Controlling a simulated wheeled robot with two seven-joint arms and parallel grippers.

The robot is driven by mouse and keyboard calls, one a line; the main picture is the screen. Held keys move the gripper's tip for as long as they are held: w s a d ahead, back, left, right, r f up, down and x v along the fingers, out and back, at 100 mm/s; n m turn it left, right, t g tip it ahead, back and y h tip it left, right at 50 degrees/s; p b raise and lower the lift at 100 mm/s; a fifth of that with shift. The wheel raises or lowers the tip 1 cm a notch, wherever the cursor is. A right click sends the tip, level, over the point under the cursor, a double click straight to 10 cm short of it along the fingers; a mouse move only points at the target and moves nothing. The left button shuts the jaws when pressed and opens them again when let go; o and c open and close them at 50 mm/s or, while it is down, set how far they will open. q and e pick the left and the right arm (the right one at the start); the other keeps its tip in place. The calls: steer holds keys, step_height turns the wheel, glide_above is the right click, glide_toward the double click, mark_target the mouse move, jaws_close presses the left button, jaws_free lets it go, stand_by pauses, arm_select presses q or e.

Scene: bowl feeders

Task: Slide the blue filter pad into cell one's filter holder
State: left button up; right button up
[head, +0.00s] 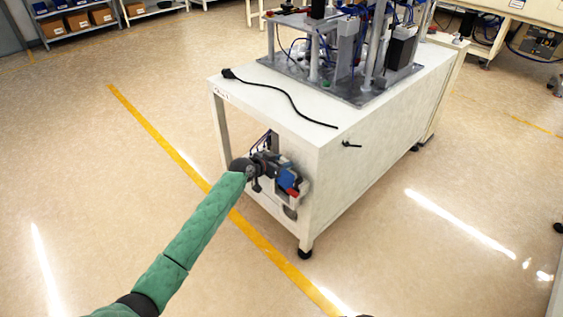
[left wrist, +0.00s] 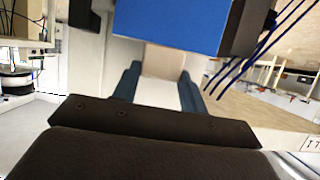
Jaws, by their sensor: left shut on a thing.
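My left gripper (head: 274,167) reaches to the near end of the white cell bench, low under its top. A blue block (head: 287,177), which looks like the blue filter pad, is right at its fingertips, with dark hardware and a red part (head: 293,190) around it. In the left wrist view the blue face (left wrist: 170,25) fills the top centre, beside a dark block (left wrist: 250,25). The two fingers (left wrist: 160,82) stand apart just below it. Where they touch the pad is hidden. The filter holder cannot be told clearly from the hardware. My right gripper is out of view.
The white bench (head: 330,150) carries a machine (head: 345,50) on a grey plate; a black cable (head: 285,95) lies on its top. Blue cables (left wrist: 265,45) hang near the dark block. A yellow floor line (head: 160,140) passes the bench. Floor to left and right is open.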

mark_target(284, 172)
arm_select(q)
steer(key=shift+f+b, duration=2.55)
steer(key=shift+f, duration=0.55)
stand_by(0.3)
steer(key=o, duration=1.3)
steer(key=v, duration=0.7)
steer(key=shift+s+a, duration=0.25)
steer(key=shift+s, duration=0.05)
steer(key=shift+r, duration=0.1)
